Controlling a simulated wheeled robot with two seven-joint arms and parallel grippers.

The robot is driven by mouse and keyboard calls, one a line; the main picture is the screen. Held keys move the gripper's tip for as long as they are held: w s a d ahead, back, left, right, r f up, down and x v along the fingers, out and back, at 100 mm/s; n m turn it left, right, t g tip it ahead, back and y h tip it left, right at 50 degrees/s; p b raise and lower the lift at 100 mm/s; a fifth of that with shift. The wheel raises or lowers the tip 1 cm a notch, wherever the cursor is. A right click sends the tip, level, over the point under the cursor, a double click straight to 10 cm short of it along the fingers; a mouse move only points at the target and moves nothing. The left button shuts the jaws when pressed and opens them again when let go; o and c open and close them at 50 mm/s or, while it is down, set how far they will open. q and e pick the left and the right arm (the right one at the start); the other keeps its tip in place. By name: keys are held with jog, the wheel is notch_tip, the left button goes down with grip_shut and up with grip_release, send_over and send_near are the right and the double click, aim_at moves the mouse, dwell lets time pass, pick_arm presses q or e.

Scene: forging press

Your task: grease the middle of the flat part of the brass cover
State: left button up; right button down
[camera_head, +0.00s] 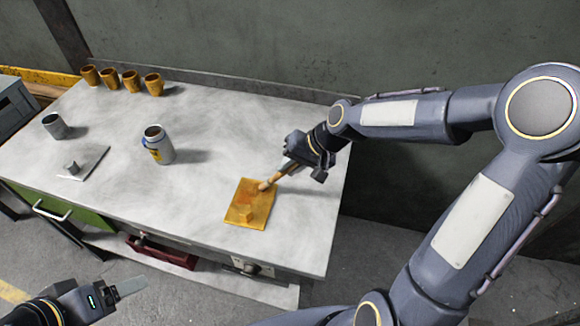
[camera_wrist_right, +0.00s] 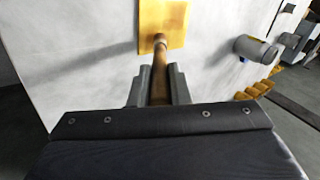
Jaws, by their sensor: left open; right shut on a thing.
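The brass cover (camera_head: 256,196) is a flat square plate with a small raised block near its front edge, lying on the right part of the bench. It also shows in the right wrist view (camera_wrist_right: 175,20). My right gripper (camera_head: 295,160) is shut on a wooden-handled brush (camera_head: 272,180). The brush slants down, and its tip is at the upper right part of the plate; I cannot tell whether it touches. In the right wrist view the brush (camera_wrist_right: 161,70) points at the plate between the fingers (camera_wrist_right: 158,88). My left gripper (camera_head: 118,292) is open and empty, low at the left, away from the bench.
The bench (camera_head: 215,115) also carries a grey can with a yellow label (camera_head: 160,147), a grey cup (camera_head: 54,125), a grey plate with a block (camera_head: 84,163) and several brass cups (camera_head: 131,81) at the back. A red tray (camera_head: 160,252) sits below the front edge.

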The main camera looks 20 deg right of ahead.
jog(key=shift+r, duration=0.1)
jog(key=shift+r+p, duration=1.1)
jog(key=shift+r, duration=0.4)
jog(key=shift+d, duration=0.1)
